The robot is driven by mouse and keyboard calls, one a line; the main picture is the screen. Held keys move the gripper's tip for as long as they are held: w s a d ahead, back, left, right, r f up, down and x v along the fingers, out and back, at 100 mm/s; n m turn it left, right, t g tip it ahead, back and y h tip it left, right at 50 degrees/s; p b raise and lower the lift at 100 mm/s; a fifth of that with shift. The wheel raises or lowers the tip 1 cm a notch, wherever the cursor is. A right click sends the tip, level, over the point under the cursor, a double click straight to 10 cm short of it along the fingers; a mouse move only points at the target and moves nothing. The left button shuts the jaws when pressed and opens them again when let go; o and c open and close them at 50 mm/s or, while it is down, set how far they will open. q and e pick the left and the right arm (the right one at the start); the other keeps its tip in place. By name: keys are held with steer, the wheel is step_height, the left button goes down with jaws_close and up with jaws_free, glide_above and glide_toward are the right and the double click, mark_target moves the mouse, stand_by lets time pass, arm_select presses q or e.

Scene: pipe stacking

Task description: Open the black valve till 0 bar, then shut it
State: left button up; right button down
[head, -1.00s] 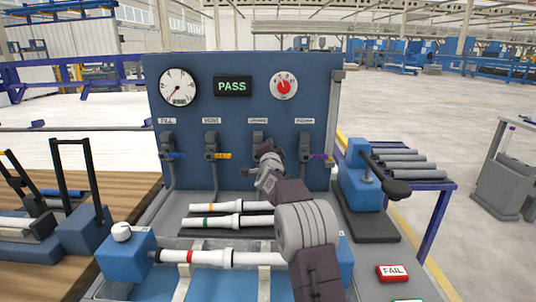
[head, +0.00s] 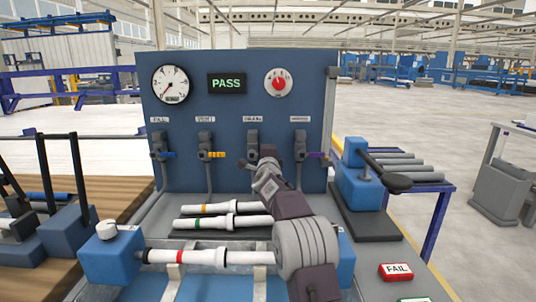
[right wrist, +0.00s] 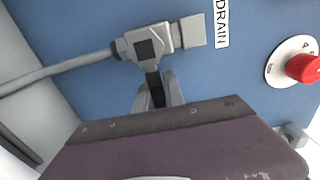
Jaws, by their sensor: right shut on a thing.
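The black valve (head: 252,143) is on the blue panel, third from the left, partly behind my right arm. In the right wrist view its grey body (right wrist: 150,42) sits beside the DRAIN label, and its short black handle (right wrist: 155,88) points toward my gripper. My right gripper (right wrist: 158,98) is shut on this handle; it also shows in the head view (head: 264,172). The pressure gauge (head: 171,84) is at the panel's upper left, its needle pointing to the lower left. Its exact reading is too small to tell. My left gripper is not in view.
The display (head: 227,83) reads PASS. Valves with a blue (head: 167,155), yellow (head: 216,154) and purple handle (head: 316,155) flank the black one. A red knob (head: 278,83) is above. A white pipe with a red band (head: 205,257) lies clamped in front.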

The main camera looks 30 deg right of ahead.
steer(key=shift+f, duration=0.15)
steer(key=c, duration=1.4)
jaws_free()
steer(key=shift+c, duration=0.2)
steer(key=b+v, duration=0.2)
steer(key=v, duration=0.7)
steer(key=shift+s, duration=0.1)
